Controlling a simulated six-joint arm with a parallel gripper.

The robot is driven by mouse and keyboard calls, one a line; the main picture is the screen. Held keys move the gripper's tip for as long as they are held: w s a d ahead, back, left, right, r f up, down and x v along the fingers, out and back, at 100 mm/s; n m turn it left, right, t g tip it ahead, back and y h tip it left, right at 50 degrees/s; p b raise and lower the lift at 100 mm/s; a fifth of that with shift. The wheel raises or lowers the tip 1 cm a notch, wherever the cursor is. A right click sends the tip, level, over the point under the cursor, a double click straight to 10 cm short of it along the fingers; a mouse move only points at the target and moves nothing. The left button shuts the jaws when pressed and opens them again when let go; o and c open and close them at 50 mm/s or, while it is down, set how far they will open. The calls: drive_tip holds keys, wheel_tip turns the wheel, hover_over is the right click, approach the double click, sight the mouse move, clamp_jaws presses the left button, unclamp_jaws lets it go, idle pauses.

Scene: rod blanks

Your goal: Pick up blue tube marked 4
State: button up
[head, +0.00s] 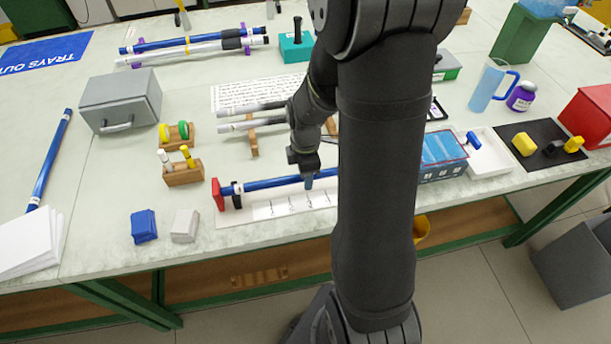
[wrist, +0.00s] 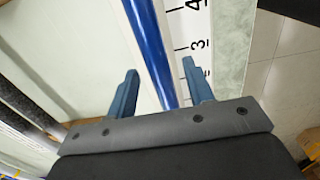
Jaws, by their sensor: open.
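A blue tube (head: 265,184) lies along a white scale strip (head: 290,203) at the bench's front, its left end by a red stop (head: 218,194). My gripper (head: 308,181) is low over this tube. In the wrist view, my gripper (wrist: 161,85) is open, with the blue tube (wrist: 148,45) running between its two fingers, apparently without being clamped. The strip (wrist: 197,35) beside it shows 4 and 3. Another blue tube (head: 50,160) lies at the left, and one (head: 160,43) lies at the back. I cannot read a mark on any tube. My arm hides the right part of the nearest tube.
Grey tubes (head: 250,107) rest on wooden supports behind my gripper. A wooden block with markers (head: 183,173), a grey box (head: 118,103), and blue and white blocks (head: 144,226) stand left. A blue tray (head: 442,155) is right. The bench's front edge is close.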

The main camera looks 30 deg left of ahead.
clamp_jaws()
drive_tip(key=shift+r, duration=0.1)
